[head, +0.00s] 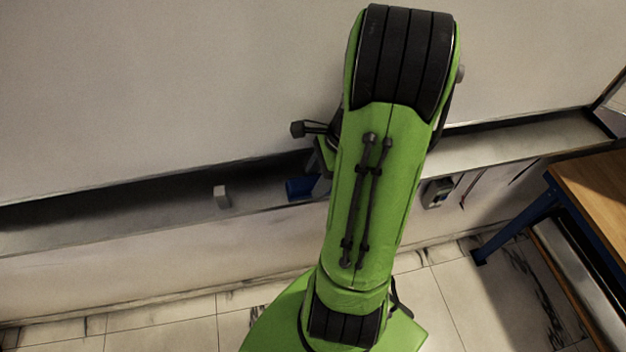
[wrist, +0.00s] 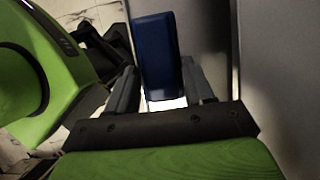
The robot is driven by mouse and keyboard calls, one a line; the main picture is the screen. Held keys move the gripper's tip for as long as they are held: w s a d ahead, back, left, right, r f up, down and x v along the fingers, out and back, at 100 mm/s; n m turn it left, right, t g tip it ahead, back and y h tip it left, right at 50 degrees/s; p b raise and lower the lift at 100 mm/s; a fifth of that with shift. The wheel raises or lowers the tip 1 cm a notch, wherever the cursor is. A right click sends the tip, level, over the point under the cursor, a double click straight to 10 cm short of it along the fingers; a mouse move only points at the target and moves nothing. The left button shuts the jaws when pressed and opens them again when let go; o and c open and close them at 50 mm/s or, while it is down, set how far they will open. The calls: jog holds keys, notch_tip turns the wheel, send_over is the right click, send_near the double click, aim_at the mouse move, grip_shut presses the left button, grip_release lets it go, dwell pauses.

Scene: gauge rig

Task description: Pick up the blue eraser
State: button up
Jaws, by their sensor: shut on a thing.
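The blue eraser (wrist: 157,55) is a dark blue block between the two grey fingers of my gripper (wrist: 160,88) in the wrist view. My gripper is shut on it. In the head view the eraser (head: 299,188) shows beside my green arm, at the ledge under the large pale board. My arm hides most of my gripper there. I cannot tell whether the eraser still touches the ledge.
The narrow grey ledge (head: 120,218) runs along the bottom of the pale board (head: 170,90). A small grey block (head: 222,196) sits on it, left of the eraser. A wooden-topped table (head: 595,185) with blue legs stands at the right. The tiled floor (head: 160,330) below is mostly clear.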

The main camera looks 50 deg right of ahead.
aim_at(309, 180)
jog(key=shift+r, duration=0.6)
notch_tip(309, 180, up, 2)
jog(key=shift+r+p, duration=0.2)
jog(key=shift+p, duration=0.2)
jog(key=s+a+b, duration=0.6)
jog(key=s+a, duration=0.4)
jog(key=s, duration=0.5)
